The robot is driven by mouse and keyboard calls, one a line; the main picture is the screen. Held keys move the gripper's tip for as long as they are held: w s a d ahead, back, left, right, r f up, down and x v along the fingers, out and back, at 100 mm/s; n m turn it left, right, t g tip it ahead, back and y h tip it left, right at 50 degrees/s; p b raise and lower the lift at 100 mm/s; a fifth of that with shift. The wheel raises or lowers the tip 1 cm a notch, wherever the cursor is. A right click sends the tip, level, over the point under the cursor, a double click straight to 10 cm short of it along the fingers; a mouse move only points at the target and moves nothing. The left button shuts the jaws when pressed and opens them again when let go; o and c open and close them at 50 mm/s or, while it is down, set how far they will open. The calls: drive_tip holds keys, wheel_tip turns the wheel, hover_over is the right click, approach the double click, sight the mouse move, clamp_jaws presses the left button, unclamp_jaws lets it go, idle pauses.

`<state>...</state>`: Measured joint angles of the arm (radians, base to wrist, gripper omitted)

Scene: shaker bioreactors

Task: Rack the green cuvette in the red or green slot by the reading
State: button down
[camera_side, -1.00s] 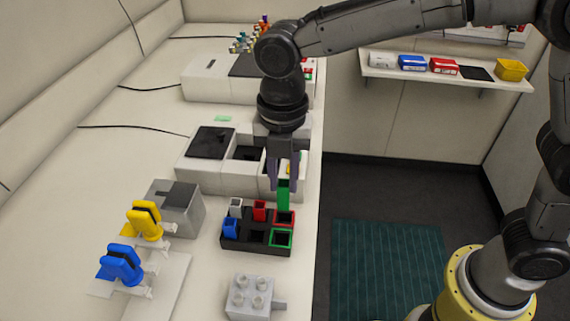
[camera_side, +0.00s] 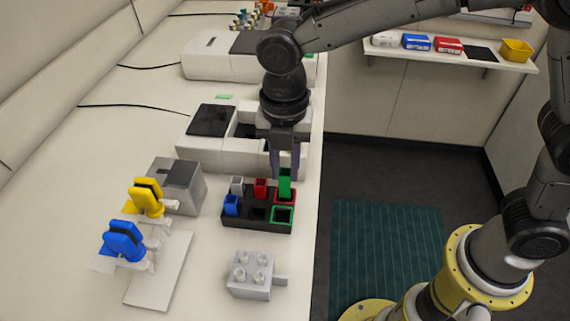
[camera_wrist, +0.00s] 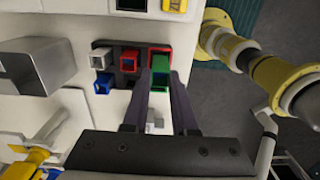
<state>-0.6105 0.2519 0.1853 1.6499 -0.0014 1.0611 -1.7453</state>
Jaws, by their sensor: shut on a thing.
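The green cuvette (camera_side: 285,184) is upright between the fingers of my gripper (camera_side: 286,170), at the red-framed slot (camera_side: 292,202) of the black rack (camera_side: 240,221). Its lower end meets the slot opening; how deep it sits I cannot tell. The green-framed slot (camera_side: 282,215) is just in front and looks empty. In the wrist view the green cuvette (camera_wrist: 160,78) shows between the two fingers, and the red frame (camera_wrist: 164,50) is beyond it. The white instrument (camera_side: 209,150) behind has a dark screen (camera_side: 212,120); no reading is legible.
The rack also holds a grey cuvette (camera_side: 237,184), a red cuvette (camera_side: 260,187) and a blue cuvette (camera_side: 231,204). A grey block with knobs (camera_side: 251,274) stands in front. Yellow (camera_side: 147,197) and blue (camera_side: 123,242) pipette-like tools are at left. The bench edge is close on the right.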

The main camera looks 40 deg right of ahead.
sight(285, 179)
drive_tip(key=shift+f, duration=1.1)
idle(1.3)
drive_tip(key=shift+f, duration=0.35)
drive_tip(key=shift+f, duration=0.3)
drive_tip(key=c, duration=0.6)
unclamp_jaws()
drive_tip(key=shift+r, duration=0.1)
drive_tip(key=shift+r, duration=3.45)
